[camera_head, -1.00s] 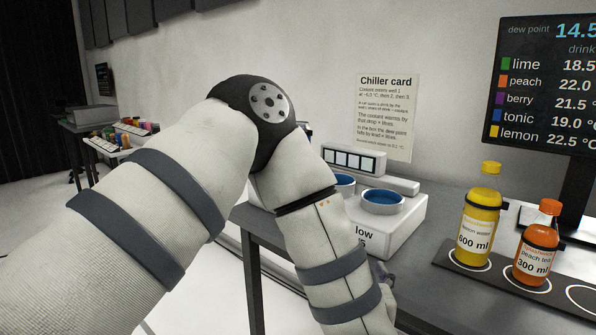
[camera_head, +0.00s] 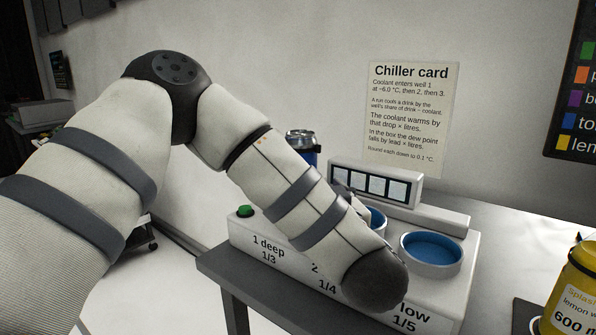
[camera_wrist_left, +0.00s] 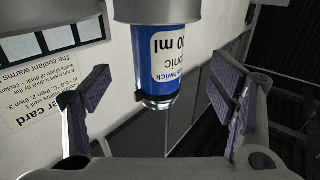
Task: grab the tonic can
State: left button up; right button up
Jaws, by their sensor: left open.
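The tonic can (camera_head: 303,146) is blue with a silver top and stands in the chiller's left well, partly hidden behind my left arm. In the left wrist view, which is upside down, the can (camera_wrist_left: 172,68) hangs in the middle, its label partly readable as "onic". My left gripper (camera_wrist_left: 160,98) is open and empty, with one purple-padded finger to each side of the can in the picture. I see no finger touching it. In the head view this gripper is mostly hidden behind my arm. My right gripper does not show.
The white chiller (camera_head: 447,294) sits on a grey table, with a blue-lined well (camera_head: 431,250) at its right and a display panel (camera_head: 371,184) behind. A green button (camera_head: 244,211) is at its left. A yellow lemon bottle (camera_head: 574,300) stands at far right. A chiller card (camera_head: 410,115) hangs on the wall.

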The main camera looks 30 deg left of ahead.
pick_arm(q)
jog(key=x, duration=0.8)
jog(key=shift+w+a+r, duration=0.1)
jog(key=shift+w, duration=0.2)
jog(key=c, duration=1.8)
